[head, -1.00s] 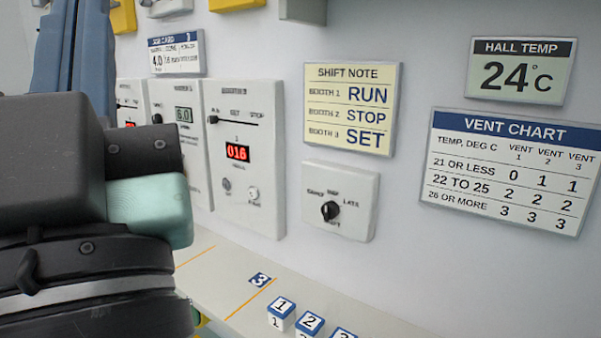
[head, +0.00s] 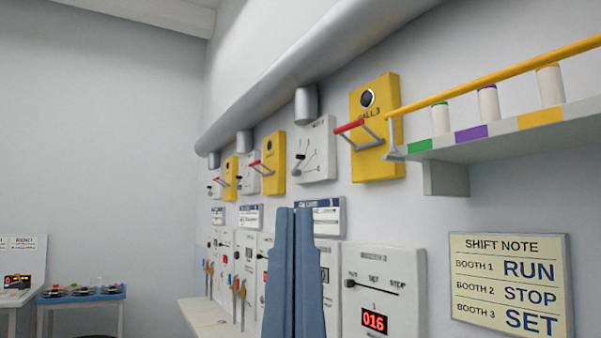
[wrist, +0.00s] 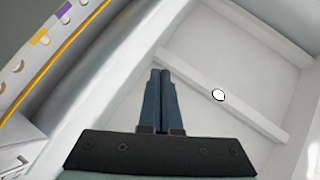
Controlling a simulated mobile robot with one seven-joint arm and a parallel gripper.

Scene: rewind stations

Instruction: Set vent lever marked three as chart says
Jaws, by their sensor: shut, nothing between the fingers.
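The vent plate (head: 314,150) nearest me is a white panel under a short duct stub. It bears a small lever (head: 298,157) at its left and lines fanning to the right. Its marking and the lever's exact setting are too small to read. Two similar vent plates stand farther left, one of them the middle plate (head: 249,172). My gripper (head: 293,212) points up, with blue fingers shut and empty. In the picture it is below the nearest vent plate, in front of a job card. It also shows shut in the wrist view (wrist: 160,72). The vent chart is out of view.
A yellow call box (head: 374,128) with a red-handled lever (head: 350,126) is right of the nearest vent plate. A shelf (head: 480,140) with a yellow rail (head: 500,75) juts out at right. A silver duct (head: 300,70) runs above. Booth panels (head: 385,290) are below.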

